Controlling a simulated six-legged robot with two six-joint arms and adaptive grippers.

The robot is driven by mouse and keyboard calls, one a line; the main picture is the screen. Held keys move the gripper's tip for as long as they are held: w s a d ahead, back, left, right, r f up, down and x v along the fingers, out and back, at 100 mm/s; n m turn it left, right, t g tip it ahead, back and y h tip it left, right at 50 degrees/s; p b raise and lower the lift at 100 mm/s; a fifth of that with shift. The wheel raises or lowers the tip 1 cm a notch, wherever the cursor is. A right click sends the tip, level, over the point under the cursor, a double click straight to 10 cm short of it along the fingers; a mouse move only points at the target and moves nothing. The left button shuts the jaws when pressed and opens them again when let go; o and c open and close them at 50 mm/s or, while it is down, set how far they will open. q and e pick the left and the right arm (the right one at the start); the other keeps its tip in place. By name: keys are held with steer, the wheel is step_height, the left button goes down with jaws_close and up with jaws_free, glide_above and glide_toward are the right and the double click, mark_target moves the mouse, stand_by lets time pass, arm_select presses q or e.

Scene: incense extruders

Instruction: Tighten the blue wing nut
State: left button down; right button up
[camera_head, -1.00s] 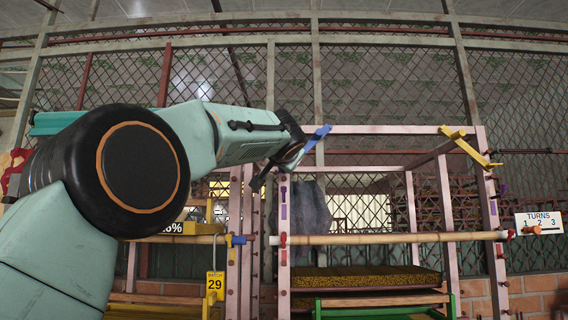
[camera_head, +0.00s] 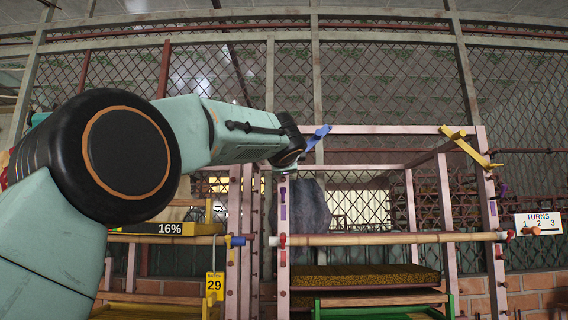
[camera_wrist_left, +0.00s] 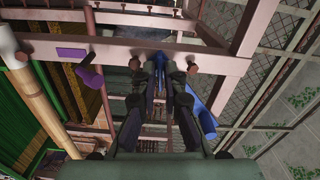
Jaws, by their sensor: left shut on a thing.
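The blue wing nut (camera_head: 317,137) shows in the head view near the top of the pink frame's front left post, just right of my left wrist. In the left wrist view my left gripper (camera_wrist_left: 160,72) is shut on the blue wing nut, with blue between the two dark fingers. A long blue wing (camera_wrist_left: 205,119) sticks out beside the right finger, tilted. The wing nut's middle and its thread are hidden by the fingers. In the head view my wrist hides most of the gripper. My right gripper is in neither view.
A bamboo pole (camera_head: 380,239) crosses the pink frame (camera_head: 283,215). A purple wing nut (camera_wrist_left: 86,66) sits on the post near my fingers. A yellow wing nut (camera_head: 468,149) is at the upper right. A TURNS sign (camera_head: 538,219) hangs at the right edge.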

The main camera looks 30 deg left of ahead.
arm_select(q)
steer(key=shift+s+r+m, duration=0.1)
steer(key=shift+r+m, duration=0.2)
steer(key=shift+r, duration=0.05)
stand_by(0.3)
steer(key=c, duration=1.8)
jaws_free()
steer(key=shift+c, duration=0.2)
steer(key=o, duration=0.4)
steer(key=shift+w+a+f, duration=0.25)
steer(key=shift+a+f, duration=0.05)
steer(key=shift+s+d, duration=0.15)
steer(key=shift+d, duration=0.1)
